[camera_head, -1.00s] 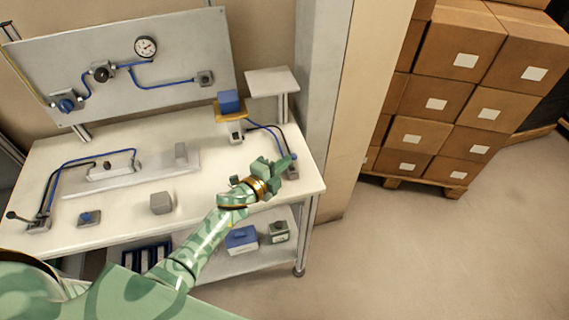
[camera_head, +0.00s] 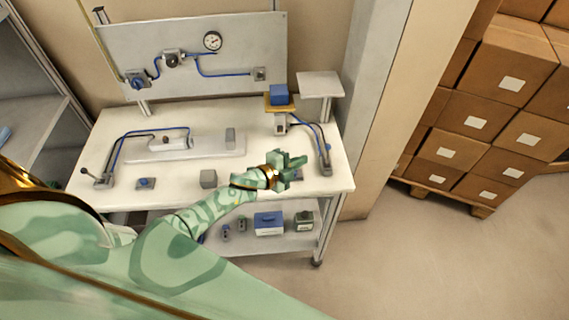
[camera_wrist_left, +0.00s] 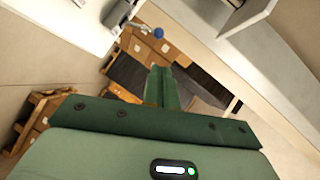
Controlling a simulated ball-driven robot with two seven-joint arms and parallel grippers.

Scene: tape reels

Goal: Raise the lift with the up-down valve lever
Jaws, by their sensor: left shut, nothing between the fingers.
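The lift is a small orange-brown platform (camera_head: 268,106) on a pale cylinder (camera_head: 281,128), and it carries a blue block (camera_head: 279,94). Hoses run from it to a small grey valve (camera_head: 326,166) near the table's right edge. In the left wrist view a short metal lever with a blue ball knob (camera_wrist_left: 158,33) shows ahead of the fingers, apart from them. My left gripper (camera_head: 297,163) is shut and empty, in front of the lift and left of the valve. It partly hides the table there. The left wrist view shows its green fingers (camera_wrist_left: 161,86) together. My right gripper is not in view.
A pale raised stand (camera_head: 320,84) is beside the lift. A black-knobbed lever (camera_head: 88,174), a horizontal cylinder (camera_head: 176,143) and a grey cube (camera_head: 208,179) are farther left on the table. A gauge panel (camera_head: 190,60) stands behind. Stacked cartons (camera_head: 476,122) are on the right.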

